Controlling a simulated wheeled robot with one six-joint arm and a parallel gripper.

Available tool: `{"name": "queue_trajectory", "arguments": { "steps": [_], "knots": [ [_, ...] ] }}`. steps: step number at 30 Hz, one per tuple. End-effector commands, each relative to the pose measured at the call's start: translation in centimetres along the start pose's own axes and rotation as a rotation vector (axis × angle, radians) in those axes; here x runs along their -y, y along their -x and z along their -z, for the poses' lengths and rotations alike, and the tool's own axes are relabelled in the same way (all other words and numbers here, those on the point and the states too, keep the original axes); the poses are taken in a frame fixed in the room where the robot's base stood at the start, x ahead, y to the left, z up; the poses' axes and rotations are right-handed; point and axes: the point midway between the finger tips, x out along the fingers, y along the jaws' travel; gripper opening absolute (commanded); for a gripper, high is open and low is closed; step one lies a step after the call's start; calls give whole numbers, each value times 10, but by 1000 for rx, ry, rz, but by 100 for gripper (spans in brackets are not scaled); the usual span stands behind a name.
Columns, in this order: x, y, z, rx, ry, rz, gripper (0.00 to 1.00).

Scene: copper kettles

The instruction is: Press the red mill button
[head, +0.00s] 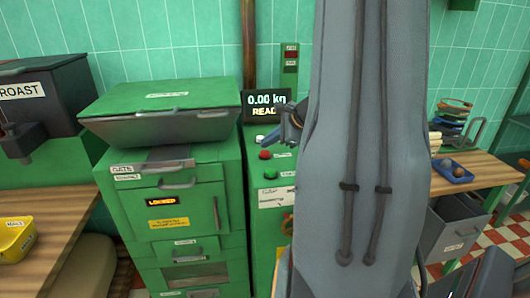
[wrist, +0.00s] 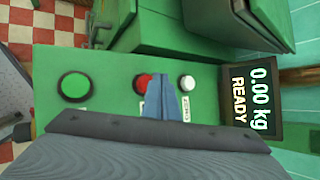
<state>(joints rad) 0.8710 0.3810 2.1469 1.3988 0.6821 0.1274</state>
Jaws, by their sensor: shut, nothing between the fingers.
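The red button (head: 265,154) is on the green mill panel in the head view, between a white button (head: 260,138) and a green button (head: 270,174). In the wrist view the red button (wrist: 141,82) sits between the green button (wrist: 74,85) and the white button (wrist: 187,82). My gripper (wrist: 165,79) is shut and empty. Its blue-grey fingertips show between the red and white buttons, covering part of the red button's right side. Contact cannot be told. In the head view my gripper (head: 292,122) is partly hidden behind my arm, above and right of the red button.
A display (head: 266,106) reading 0.00 kg READY stands behind the panel. A green cabinet (head: 185,230) with a "LOCKED" sign and a closed-looking lid is at the left. A yellow bin (head: 15,239) is on the left bench. A blue tray (head: 453,172) is on the right bench.

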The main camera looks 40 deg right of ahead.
Motion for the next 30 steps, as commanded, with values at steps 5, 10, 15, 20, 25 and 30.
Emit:
{"name": "queue_trajectory", "arguments": {
  "steps": [5,10,15,20,25,30],
  "knots": [
    [2,4,-2,0,1,0,0],
    [10,14,-10,0,3,0,0],
    [17,25,-18,0,1,0,0],
    [24,34,-24,0,1,1,0],
    [26,36,-26,0,0,0,0],
    [25,35,-25,0,0,0,0]
  ]
}}
